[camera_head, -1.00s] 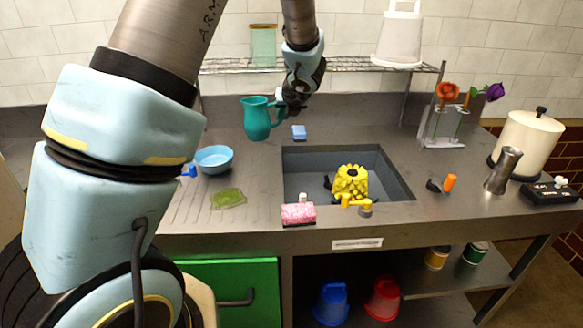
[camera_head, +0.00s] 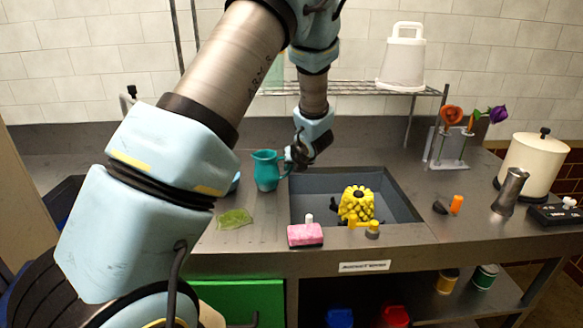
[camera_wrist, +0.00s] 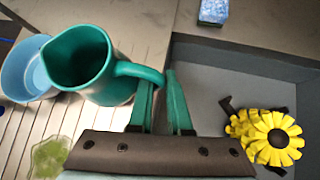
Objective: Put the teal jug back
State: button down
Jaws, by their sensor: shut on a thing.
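The teal jug (camera_head: 267,172) is upright at the left edge of the sink. My gripper (camera_head: 290,162) is shut on its handle from the right. In the wrist view the jug (camera_wrist: 112,82) shows its open mouth, and its handle runs between the fingertips of my gripper (camera_wrist: 160,76). I cannot tell whether the jug's base touches the counter or hangs just above it.
A light blue bowl (camera_wrist: 28,72) is close beside the jug; my arm mostly hides it in the head view. A green leaf-like piece (camera_head: 235,218) lies in front. The sink (camera_head: 405,208) holds a yellow flower-like object (camera_head: 356,205). A pink sponge (camera_head: 305,236) is at the sink's front edge.

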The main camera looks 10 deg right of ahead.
jog(key=shift+f, duration=0.15)
jog(key=c, duration=0.8)
grip_release()
jog(key=shift+c, duration=0.2)
